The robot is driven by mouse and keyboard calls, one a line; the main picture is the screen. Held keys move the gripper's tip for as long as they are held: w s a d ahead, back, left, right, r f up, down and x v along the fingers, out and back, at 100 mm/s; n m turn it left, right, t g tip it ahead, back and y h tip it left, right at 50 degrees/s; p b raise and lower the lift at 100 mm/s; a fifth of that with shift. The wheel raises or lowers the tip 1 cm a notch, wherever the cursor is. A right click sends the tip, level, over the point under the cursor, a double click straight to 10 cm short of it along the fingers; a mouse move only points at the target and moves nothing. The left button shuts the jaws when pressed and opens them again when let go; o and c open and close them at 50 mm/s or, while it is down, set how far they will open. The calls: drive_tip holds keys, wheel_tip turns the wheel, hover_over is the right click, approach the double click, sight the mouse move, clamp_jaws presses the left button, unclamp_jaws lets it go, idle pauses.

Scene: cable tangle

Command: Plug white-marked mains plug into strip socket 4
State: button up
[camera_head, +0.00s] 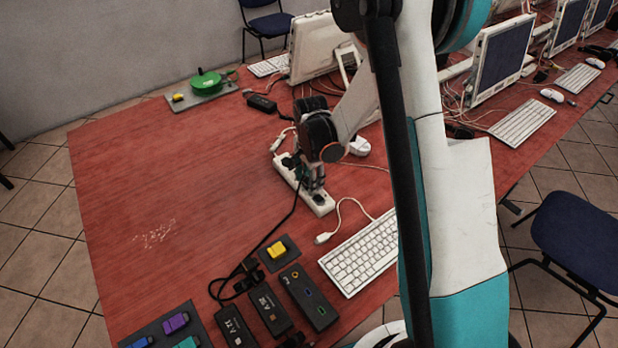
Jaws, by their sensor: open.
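A white power strip (320,205) lies at an angle near the middle of the red table. My gripper (312,184) is low over its near half, fingers down and open. A dark plug (289,161) sits at the strip's far half, beside my gripper. A black cable (284,222) runs from beneath my gripper to the black adapters at the front. I cannot make out a white mark on any plug. My gripper hides some of the sockets, so I cannot tell which is socket 4 or whether a plug is between the fingers.
Black adapter boxes (308,297), a yellow block on a dark pad (279,253) and a keyboard (362,252) lie in front. A green reel (205,80) and monitors (318,45) stand behind.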

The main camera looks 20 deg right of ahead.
wheel_tip(320, 180, up, 12)
drive_tip(key=s+r+n+t, duration=0.3)
drive_tip(key=s+r+n, duration=0.4)
drive_tip(key=s+r, duration=0.5)
drive_tip(key=s+r+n+t, duration=0.2)
drive_tip(key=s+n, duration=0.5)
drive_tip(key=s, duration=0.4)
drive_tip(key=shift+r+n+t, duration=0.3)
drive_tip(key=shift+r+t, duration=0.1)
drive_tip(key=shift+t, duration=0.5)
drive_tip(key=shift+w+d, duration=0.1)
drive_tip(key=shift+d, duration=0.05)
